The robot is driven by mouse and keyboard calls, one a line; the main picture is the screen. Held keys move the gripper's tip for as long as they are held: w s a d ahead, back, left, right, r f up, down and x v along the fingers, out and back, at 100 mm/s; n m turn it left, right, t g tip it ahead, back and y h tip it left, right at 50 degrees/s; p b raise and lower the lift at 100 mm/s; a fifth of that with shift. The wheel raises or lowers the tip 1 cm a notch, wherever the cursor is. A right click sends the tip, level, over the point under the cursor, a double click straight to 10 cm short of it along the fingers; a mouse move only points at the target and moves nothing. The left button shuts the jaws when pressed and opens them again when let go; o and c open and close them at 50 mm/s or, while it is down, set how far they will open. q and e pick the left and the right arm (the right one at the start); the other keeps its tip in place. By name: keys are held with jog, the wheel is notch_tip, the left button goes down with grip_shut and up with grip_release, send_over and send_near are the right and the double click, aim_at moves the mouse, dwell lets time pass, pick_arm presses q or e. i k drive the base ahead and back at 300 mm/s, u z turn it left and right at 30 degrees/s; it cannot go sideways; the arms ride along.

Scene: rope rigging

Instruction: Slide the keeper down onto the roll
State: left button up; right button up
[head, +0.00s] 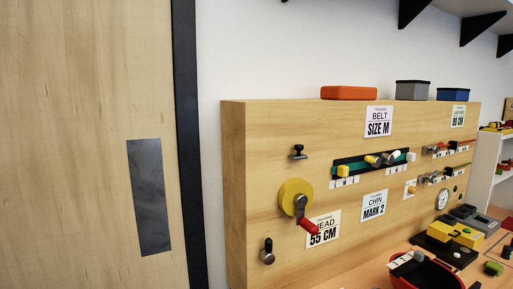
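Neither of my grippers is in view. I cannot surely pick out the keeper or the roll. A wooden board (262,150) stands against the white wall. On it a green strap (348,164) runs in a dark slot under the "BELT SIZE M" label (378,121). Yellow and metal round pieces (373,160) sit on the strap, with a yellow block (343,171) at its left end. At the lower left is a yellow disc (289,196) with a grey crank and red handle (310,227).
A red rounded object (428,275) and yellow pieces in a black tray (466,236) are on the table at the lower right. Orange (348,93), grey and blue boxes sit on the board's top. A wooden door (75,120) fills the left. Shelves (494,160) stand far right.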

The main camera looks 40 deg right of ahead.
aim_at(299, 147)
jog(key=u, duration=0.05)
jog(key=k, duration=0.65)
jog(key=z, duration=0.75)
jog(key=i, duration=0.5)
